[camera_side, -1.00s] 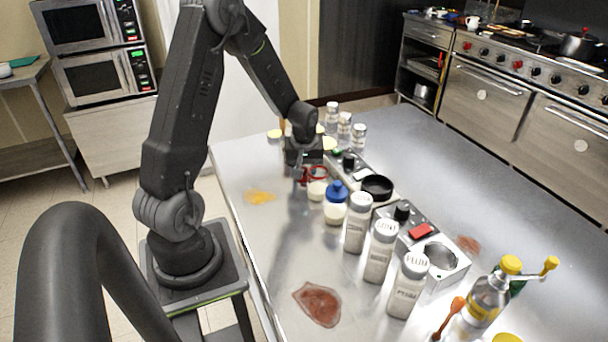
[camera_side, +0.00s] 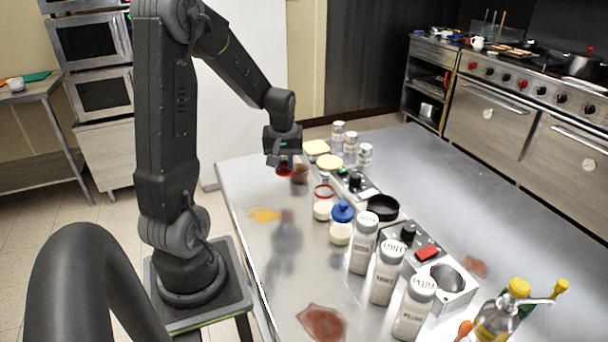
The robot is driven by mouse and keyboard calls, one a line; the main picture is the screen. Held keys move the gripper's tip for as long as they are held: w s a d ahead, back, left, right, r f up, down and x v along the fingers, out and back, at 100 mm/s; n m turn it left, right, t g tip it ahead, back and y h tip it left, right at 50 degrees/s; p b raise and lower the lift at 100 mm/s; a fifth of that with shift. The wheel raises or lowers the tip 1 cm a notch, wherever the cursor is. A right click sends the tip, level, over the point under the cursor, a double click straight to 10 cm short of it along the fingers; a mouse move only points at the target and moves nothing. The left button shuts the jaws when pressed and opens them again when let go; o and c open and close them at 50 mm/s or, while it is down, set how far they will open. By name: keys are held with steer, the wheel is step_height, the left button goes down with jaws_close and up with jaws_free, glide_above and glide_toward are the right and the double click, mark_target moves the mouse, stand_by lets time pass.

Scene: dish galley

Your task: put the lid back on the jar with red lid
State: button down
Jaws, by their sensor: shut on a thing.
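My gripper (camera_side: 284,161) is shut on a red lid (camera_side: 284,170) and holds it above the far left part of the steel table. A small jar with dark reddish-brown contents (camera_side: 300,180) stands just right of the lid in the picture. The lid looks beside the jar's top, partly overlapping it in view; I cannot tell whether they touch. The fingertips are small and partly hidden by the lid and the gripper body.
A red ring (camera_side: 323,192), a cream jar (camera_side: 322,211) and a blue-lidded jar (camera_side: 342,222) stand nearby. Orange (camera_side: 264,214) and red (camera_side: 322,322) spills mark the table. The left side is otherwise open.

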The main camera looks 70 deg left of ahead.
steer(key=s+a+r, duration=0.2)
steer(key=s, duration=0.2)
steer(key=w+d+r+m, duration=0.2)
steer(key=w+d+m, duration=0.1)
steer(key=w+d, duration=0.3)
steer(key=w+d+r+m, duration=0.3)
steer(key=w+d, duration=0.1)
steer(key=d, duration=0.4)
step_height(320, 180, down, 6)
steer(key=shift+a+t+h, duration=0.15)
steer(key=shift+t+h, duration=0.15)
steer(key=shift+h, duration=0.1)
steer(key=shift+f, duration=0.2)
stand_by(1.4)
steer(key=c, duration=0.9)
jaws_free()
steer(key=shift+c, duration=0.2)
steer(key=shift+o, duration=0.4)
steer(key=o, duration=0.4)
